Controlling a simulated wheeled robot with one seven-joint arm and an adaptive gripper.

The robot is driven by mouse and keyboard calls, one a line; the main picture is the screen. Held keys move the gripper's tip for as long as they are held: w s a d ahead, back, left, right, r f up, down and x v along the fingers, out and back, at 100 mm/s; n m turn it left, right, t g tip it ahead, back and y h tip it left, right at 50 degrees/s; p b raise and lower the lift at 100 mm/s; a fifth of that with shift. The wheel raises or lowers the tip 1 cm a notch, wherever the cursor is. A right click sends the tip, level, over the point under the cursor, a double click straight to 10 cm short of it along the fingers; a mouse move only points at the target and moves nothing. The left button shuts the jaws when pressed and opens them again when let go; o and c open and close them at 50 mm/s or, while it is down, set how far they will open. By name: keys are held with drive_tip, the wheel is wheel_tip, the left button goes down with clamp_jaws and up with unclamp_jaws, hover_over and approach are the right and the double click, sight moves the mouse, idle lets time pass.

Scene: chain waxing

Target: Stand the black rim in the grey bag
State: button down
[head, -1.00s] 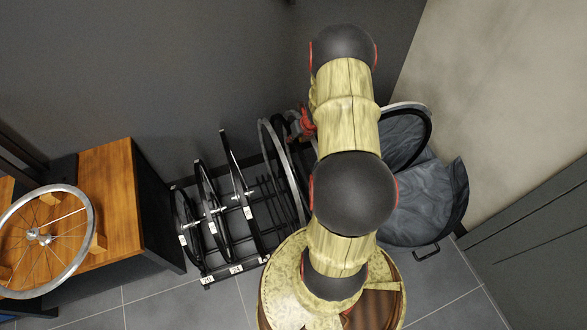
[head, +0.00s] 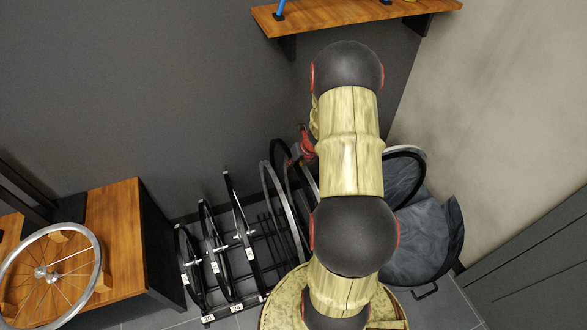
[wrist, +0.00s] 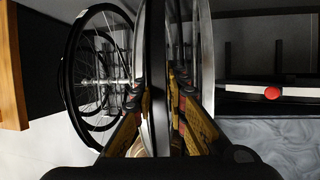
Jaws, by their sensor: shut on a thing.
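My gripper (wrist: 160,92) is shut on the black rim (wrist: 152,60), which shows edge-on between the fingers in the wrist view, dark with a bright sheen. In the head view my gripper (head: 307,146) is partly behind my arm, and a dark arc of the rim (head: 274,152) shows left of it, above the rack's right end. The grey bag (head: 425,245) stands open on the floor, right of my arm. A black hoop with a light edge (head: 419,160) stands at its back; I cannot tell whether it is part of the bag. Grey cloth (wrist: 265,145) shows in the wrist view.
A floor rack (head: 237,304) holds several wheels and rims upright, with a silver rim (head: 283,205) close to the held one. A wooden shelf (head: 350,14) is on the back wall. A cabinet with a spoked wheel (head: 95,250) stands left. The wall is close behind the bag.

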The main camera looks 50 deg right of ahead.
wheel_tip(320, 180, up, 6)
drive_tip(key=p, duration=0.2)
drive_tip(key=shift+p, duration=0.4)
wheel_tip(320, 180, up, 16)
drive_tip(key=p, duration=1.6)
drive_tip(key=shift+f, duration=0.15)
